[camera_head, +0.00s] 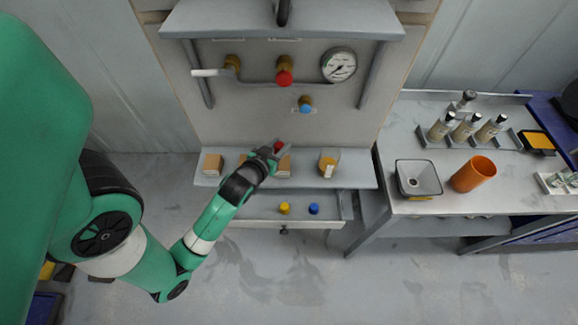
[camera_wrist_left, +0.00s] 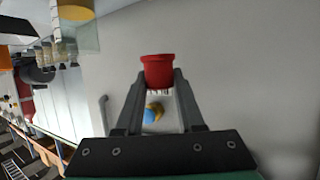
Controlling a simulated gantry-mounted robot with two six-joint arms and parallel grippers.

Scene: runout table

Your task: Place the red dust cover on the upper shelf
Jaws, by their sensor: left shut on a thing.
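My left gripper (camera_head: 274,155) is shut on the red dust cover (camera_head: 279,146), above the lower shelf and in front of the wall panel. The left wrist view shows the flared red cover (camera_wrist_left: 158,70) between the two fingertips of the gripper (camera_wrist_left: 158,88). The grey upper shelf (camera_head: 230,24) runs across the top of the panel, well above the cover. My right gripper is not in view.
The panel carries a red-capped fitting (camera_head: 284,78), a blue-capped fitting (camera_head: 306,107), a gauge (camera_head: 338,65) and pipes. The lower shelf (camera_head: 355,171) holds small boxes and a jar (camera_head: 328,163). Yellow (camera_head: 284,208) and blue (camera_head: 314,208) caps lie in the drawer below.

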